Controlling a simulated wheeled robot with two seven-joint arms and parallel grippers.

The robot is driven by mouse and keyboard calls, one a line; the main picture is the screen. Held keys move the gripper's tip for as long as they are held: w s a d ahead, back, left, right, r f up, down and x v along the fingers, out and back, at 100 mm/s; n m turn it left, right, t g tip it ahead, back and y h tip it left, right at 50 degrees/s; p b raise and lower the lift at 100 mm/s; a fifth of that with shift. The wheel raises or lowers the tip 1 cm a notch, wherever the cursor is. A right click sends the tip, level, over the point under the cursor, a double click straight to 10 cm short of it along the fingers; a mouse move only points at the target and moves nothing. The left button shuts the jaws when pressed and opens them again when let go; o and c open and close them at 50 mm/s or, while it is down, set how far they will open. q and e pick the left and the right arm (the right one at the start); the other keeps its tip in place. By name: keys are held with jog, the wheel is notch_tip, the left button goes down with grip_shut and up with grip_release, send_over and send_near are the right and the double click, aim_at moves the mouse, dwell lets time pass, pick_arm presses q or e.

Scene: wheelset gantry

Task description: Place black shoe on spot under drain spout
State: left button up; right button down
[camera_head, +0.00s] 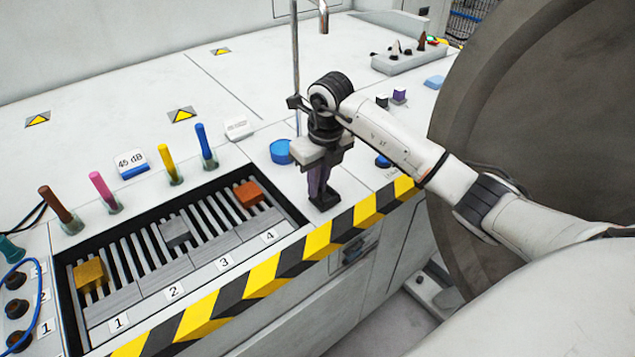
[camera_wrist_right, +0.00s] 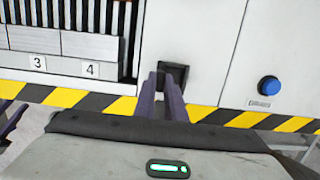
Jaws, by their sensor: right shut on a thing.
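My right gripper (camera_head: 323,196) points down over the pale worktop, near its striped front edge and right of the slotted rack. It is shut on the black shoe (camera_head: 325,201), a small dark block at its purple fingertips. In the right wrist view the black shoe (camera_wrist_right: 177,72) shows beyond the two fingers (camera_wrist_right: 164,98). It is low over the worktop; I cannot tell whether it touches. A grey spout (camera_head: 323,17) with a dark tip hangs at the top. No marked spot under it is clearly visible. Purple pieces at the wrist view's left edge may be my left gripper (camera_wrist_right: 10,110).
A thin upright rod (camera_head: 297,75) and a blue disc (camera_head: 281,152) stand behind and left of the gripper. The rack (camera_head: 150,290) holds gold, grey and orange blocks. Coloured pegs line its back. A large dark wheel (camera_head: 520,100) blocks the right side. The back-left worktop is mostly clear.

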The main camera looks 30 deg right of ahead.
aim_at(322, 208)
jog(key=c, duration=1.8)
grip_release()
jog(key=r, duration=0.4)
jog(key=s+r, duration=0.1)
jog(key=r, duration=0.7)
jog(key=shift+s, duration=0.4)
